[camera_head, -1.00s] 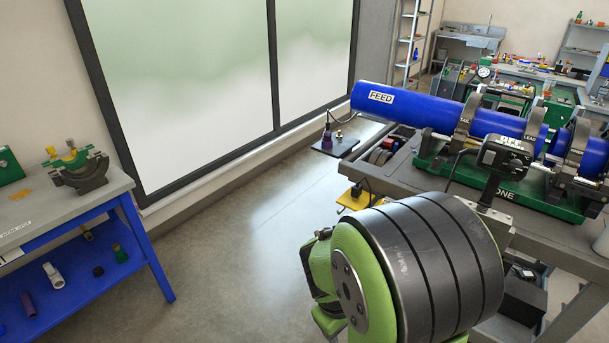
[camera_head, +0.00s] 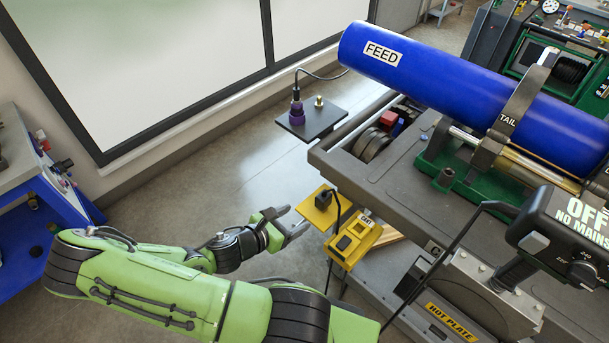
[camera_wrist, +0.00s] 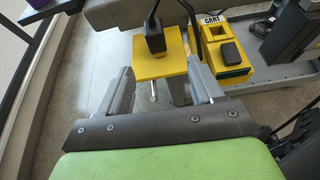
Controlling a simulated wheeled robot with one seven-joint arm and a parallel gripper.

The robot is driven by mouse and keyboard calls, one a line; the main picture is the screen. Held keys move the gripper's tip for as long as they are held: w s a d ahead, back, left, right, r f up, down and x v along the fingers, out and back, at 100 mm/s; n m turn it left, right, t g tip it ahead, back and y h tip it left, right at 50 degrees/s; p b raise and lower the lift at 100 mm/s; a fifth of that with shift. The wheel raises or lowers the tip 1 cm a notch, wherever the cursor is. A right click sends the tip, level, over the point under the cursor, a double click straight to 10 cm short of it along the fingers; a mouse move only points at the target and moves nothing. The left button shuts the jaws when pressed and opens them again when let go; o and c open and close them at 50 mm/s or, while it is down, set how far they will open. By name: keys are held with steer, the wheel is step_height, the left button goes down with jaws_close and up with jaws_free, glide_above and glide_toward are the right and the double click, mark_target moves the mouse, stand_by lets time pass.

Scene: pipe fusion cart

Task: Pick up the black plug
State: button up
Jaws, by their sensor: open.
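The black plug (camera_head: 322,200) stands on a small yellow plate (camera_head: 313,216) at the side of the cart, with a black cable rising from it. In the wrist view the black plug (camera_wrist: 154,36) is straight ahead, on the far part of the yellow plate (camera_wrist: 155,68). My gripper (camera_head: 290,224) is open and empty, left of the plug and apart from it in the head view. In the wrist view my gripper (camera_wrist: 158,82) has one finger on each side of the yellow plate's near part, and the plug lies beyond the fingertips.
The cart (camera_head: 390,170) carries a blue FEED pipe (camera_head: 450,85). The floor at left is free.

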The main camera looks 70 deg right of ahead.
mark_target(327, 196)
steer(key=shift+n, duration=0.3)
steer(key=b+x, duration=0.1)
steer(key=x, duration=0.2)
steer(key=b+x, duration=0.2)
steer(key=x, duration=0.1)
steer(key=b+x, duration=0.1)
steer(key=x, duration=0.3)
steer(key=shift+w+d+r+b, duration=0.15)
steer(key=shift+w+d+b, duration=0.1)
steer(key=shift+d+b, duration=0.1)
steer(key=b+x, duration=0.1)
steer(key=x, duration=0.4)
steer(key=shift+s+d, duration=0.15)
steer(key=shift+d, duration=0.25)
steer(key=shift+r, duration=0.1)
steer(key=c, duration=1.1)
